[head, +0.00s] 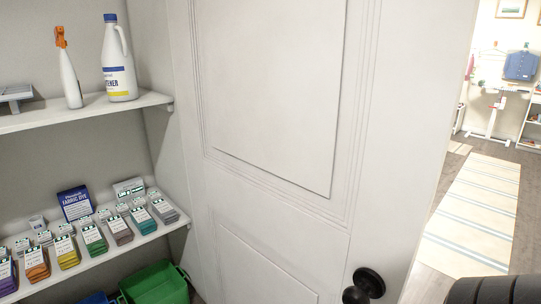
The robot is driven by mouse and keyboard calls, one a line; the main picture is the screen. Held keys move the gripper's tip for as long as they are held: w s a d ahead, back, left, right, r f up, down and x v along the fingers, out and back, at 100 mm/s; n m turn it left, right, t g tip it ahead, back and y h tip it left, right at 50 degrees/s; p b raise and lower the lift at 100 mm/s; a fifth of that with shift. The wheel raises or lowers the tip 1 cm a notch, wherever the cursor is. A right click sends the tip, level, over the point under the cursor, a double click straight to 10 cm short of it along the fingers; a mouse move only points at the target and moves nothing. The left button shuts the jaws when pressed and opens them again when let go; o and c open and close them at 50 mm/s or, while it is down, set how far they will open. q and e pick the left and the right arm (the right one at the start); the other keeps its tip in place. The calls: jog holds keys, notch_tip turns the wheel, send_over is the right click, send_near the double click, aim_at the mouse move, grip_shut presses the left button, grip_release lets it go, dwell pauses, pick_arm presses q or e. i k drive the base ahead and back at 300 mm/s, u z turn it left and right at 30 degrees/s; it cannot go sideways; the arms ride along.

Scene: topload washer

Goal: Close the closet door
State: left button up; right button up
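The white panelled closet door (400,130) fills the middle of the head view, close in front of me. Its dark round knob (368,284) is at the lower right of the door, near its right edge. The closet shelves show to the left of the door, and a bright room shows past its right edge. A dark rounded shape in the bottom right corner looks like part of my own body. Neither gripper is in view.
An upper shelf (30,121) holds a spray bottle (70,80) and a white jug (118,65). A lower shelf (110,262) holds several dye packets. A green bin (155,286) is below. A striped rug (475,205) lies on open floor at right.

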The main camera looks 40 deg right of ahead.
aim_at(316, 134)
jog(key=u, duration=2.25)
jog(key=k, duration=2.7)
jog(key=z, duration=1.75)
jog(key=i, duration=0.5)
jog(key=u, duration=1.95)
jog(key=k, duration=0.65)
jog(key=z, duration=2.3)
